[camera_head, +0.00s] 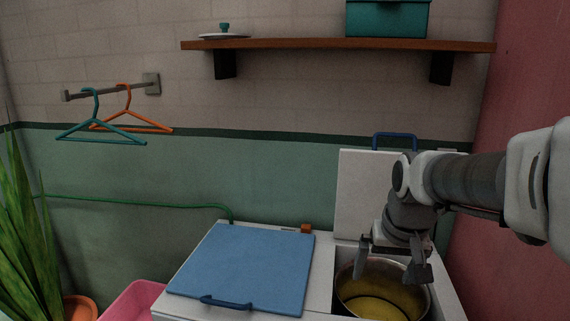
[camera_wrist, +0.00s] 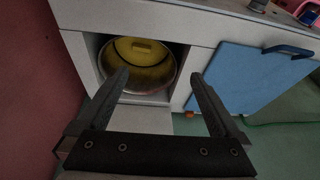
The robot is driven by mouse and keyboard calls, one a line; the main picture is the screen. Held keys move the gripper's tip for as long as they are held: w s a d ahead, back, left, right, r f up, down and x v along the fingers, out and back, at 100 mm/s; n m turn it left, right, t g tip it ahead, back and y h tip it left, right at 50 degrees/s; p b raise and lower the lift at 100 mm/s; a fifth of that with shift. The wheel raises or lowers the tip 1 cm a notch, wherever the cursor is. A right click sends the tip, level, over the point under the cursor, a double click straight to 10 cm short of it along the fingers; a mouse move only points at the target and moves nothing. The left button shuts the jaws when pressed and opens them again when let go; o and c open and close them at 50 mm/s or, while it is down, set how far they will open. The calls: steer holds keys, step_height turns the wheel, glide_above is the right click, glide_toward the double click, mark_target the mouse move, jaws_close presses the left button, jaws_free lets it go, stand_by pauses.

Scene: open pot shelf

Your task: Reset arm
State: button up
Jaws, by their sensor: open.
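My gripper (camera_head: 392,268) is at the end of my arm, over the right compartment of the white unit. Its two fingers are spread apart with nothing between them, which also shows in the wrist view (camera_wrist: 160,82). A round metal pot (camera_head: 366,268) with a yellow inside sits in that open compartment, below the fingers. In the wrist view the pot (camera_wrist: 155,78) shows beyond the fingertips, with a raised yellow shape in it. My gripper hides part of the pot's rim in the head view.
The white unit (camera_head: 318,268) has a blue lid (camera_head: 245,265) lying on its left part. A white panel (camera_head: 362,190) with a blue handle (camera_head: 394,136) stands up behind the pot. A pink wall (camera_head: 520,80) is close on the right. A wooden shelf (camera_head: 330,46) hangs above.

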steer(key=s+a+r+n+t, duration=0.1)
steer(key=s+a, duration=0.1)
steer(key=s, duration=0.6)
steer(key=s+a+n+t, duration=0.1)
steer(key=s+a, duration=0.1)
steer(key=s, duration=0.6)
step_height(320, 180, up, 18)
steer(key=p, duration=1.7)
steer(key=shift+w+f+p, duration=0.15)
steer(key=shift+w+p, duration=0.15)
steer(key=shift+p, duration=0.05)
steer(key=shift+d, duration=0.1)
